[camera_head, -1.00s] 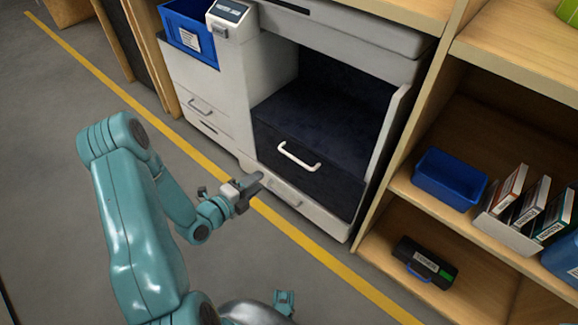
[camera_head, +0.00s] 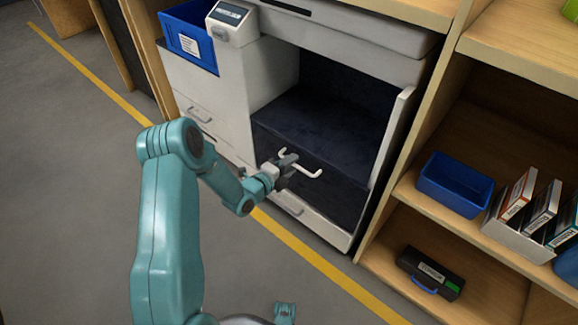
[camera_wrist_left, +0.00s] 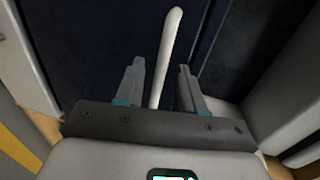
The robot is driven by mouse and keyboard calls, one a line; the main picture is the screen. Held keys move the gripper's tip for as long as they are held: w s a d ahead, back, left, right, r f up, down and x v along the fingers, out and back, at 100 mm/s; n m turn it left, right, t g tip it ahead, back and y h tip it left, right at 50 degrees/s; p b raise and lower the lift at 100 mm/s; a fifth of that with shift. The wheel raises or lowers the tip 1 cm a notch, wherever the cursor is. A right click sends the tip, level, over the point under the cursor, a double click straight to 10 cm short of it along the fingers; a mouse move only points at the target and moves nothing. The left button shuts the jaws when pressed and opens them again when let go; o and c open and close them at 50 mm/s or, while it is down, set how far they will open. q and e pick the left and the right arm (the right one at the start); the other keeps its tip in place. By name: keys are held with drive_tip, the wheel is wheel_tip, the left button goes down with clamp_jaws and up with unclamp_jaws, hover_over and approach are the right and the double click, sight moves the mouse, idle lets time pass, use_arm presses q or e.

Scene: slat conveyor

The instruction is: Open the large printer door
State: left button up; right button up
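The grey-white printer (camera_head: 228,100) has a dark navy front panel (camera_head: 340,198) with a white bar handle (camera_head: 312,174), below a dark recess. My left gripper (camera_head: 290,160) is at the left part of this handle and covers some of it. In the left wrist view, the gripper (camera_wrist_left: 161,68) is open, with its two grey fingers apart. My right gripper is not in view.
A blue bin (camera_head: 190,38) sits left of the printer's control panel (camera_head: 231,14). A wooden shelf (camera_head: 402,190) on the right holds a blue bin (camera_head: 453,185), boxes and a black case (camera_head: 430,273). The floor left of the yellow line is clear.

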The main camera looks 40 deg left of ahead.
use_arm(q)
clamp_jaws()
drive_tip(key=shift+s, duration=0.1)
